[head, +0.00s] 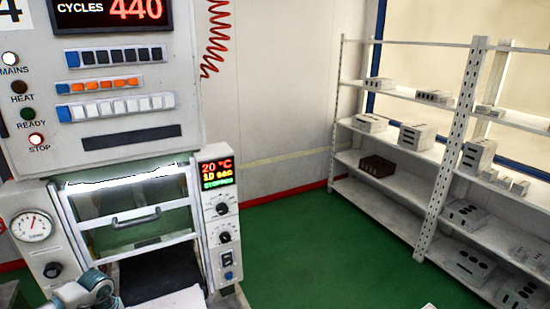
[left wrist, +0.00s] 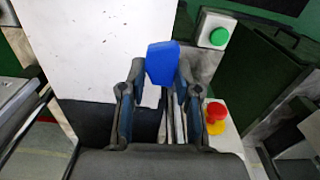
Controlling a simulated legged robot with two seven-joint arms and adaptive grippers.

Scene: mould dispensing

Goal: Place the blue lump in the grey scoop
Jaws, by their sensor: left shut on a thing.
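In the left wrist view my left gripper (left wrist: 158,90) is shut on the blue lump (left wrist: 162,63). The lump sticks out past the fingertips, above a white surface (left wrist: 95,50). In the head view only part of my left arm shows at the bottom left; the gripper and the lump are not visible there. I do not see the grey scoop clearly in either view. My right gripper is in neither view.
A machine with a handled glass door (head: 136,217) and a control panel (head: 220,215) stands at the left. Metal shelves (head: 400,185) with grey blocks stand at the right. Green floor (head: 310,250) lies clear between. The wrist view shows a green button (left wrist: 219,37) and a red knob (left wrist: 215,111).

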